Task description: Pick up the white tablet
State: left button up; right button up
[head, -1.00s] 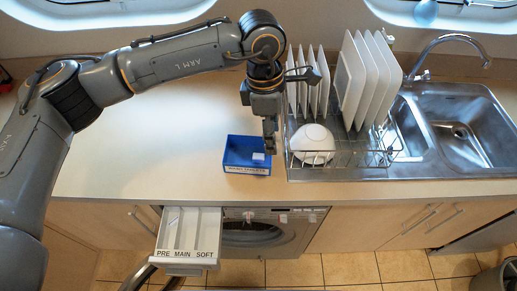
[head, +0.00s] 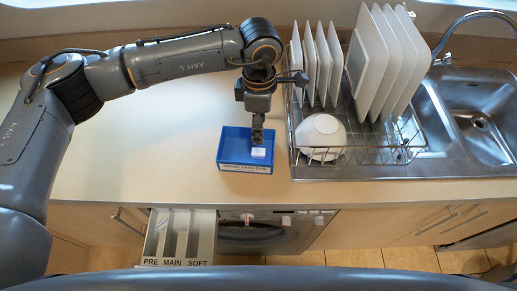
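The white tablet (head: 258,153) is a small block in the blue tray (head: 230,158), near its front wall, on the countertop. My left gripper (head: 257,138) points down over the tray, with its fingertips right at the far side of the tablet. Its fingers look close together, but I cannot tell whether they touch or grip the tablet. My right gripper is not in view.
A wire dish rack (head: 375,153) with upright white plates (head: 382,62) and a white bowl (head: 321,133) stands right of the tray, beside the sink (head: 482,118). The detergent drawer (head: 180,236) is pulled out below. The counter (head: 150,150) left of the tray is clear.

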pick_arm(q)
jog(key=p, duration=0.1)
send_over(258, 155)
jog(key=f, duration=0.4)
jog(key=shift+w+d+f, duration=0.1)
jog(key=shift+w, duration=0.2)
jog(key=shift+f+p, duration=0.25)
jog(key=shift+p, duration=0.1)
jog(key=f, duration=0.1)
jog(key=f+p, duration=0.1)
jog(key=f, duration=0.1)
jog(key=f+p, duration=0.1)
jog(key=shift+s+f, duration=0.15)
jog(key=shift+s, duration=0.2)
jog(key=shift+w+f, duration=0.1)
jog(key=shift+f, duration=0.1)
jog(key=c, duration=1)
